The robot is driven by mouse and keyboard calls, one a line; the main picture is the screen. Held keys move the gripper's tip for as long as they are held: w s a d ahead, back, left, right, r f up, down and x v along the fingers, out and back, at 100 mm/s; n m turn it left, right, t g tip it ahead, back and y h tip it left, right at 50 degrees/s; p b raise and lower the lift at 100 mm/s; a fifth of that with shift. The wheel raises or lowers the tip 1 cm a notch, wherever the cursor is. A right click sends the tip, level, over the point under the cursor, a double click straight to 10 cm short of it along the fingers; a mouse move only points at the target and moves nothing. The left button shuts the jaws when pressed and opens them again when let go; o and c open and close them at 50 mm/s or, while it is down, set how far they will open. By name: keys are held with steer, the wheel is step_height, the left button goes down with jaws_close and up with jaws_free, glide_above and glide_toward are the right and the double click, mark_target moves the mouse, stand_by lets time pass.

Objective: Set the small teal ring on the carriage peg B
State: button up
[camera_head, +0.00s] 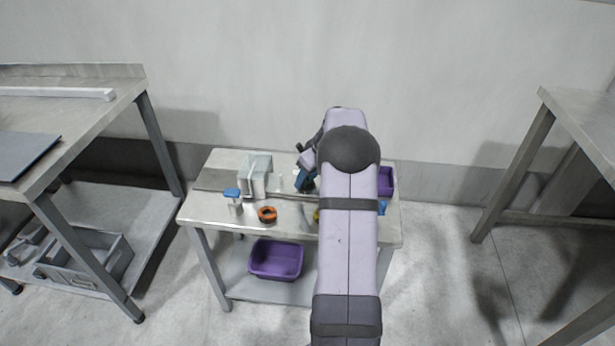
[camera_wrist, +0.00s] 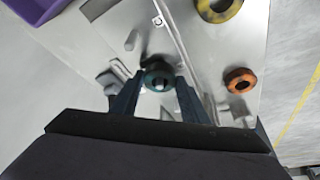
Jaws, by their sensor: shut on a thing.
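The small teal ring (camera_wrist: 158,78) is held between the two dark fingers of my gripper (camera_wrist: 157,92), seen in the wrist view. A pale spot of the bench or a part below shows through its hole. In the head view my gripper (camera_head: 307,182) is over the middle rear of the bench, to the right of the pale box-shaped washer (camera_head: 255,177); the ring cannot be made out there. Small upright pale parts stand between washer and gripper, but I cannot tell which is carriage peg B. My arm hides much of the bench's right half.
An orange ring (camera_head: 267,214) lies near the bench's front edge. A yellow ring (camera_wrist: 218,7) lies on the bench, mostly hidden by my arm in the head view. A blue-topped part (camera_head: 232,193) stands left. Purple bins are at the right end (camera_head: 386,181) and on the lower shelf (camera_head: 277,260).

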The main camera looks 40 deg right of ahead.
stand_by(0.3)
steer(key=o, duration=1.5)
steer(key=shift+f, duration=0.1)
step_height(320, 180, up, 8)
steer(key=p, duration=0.5)
steer(key=shift+f, duration=0.2)
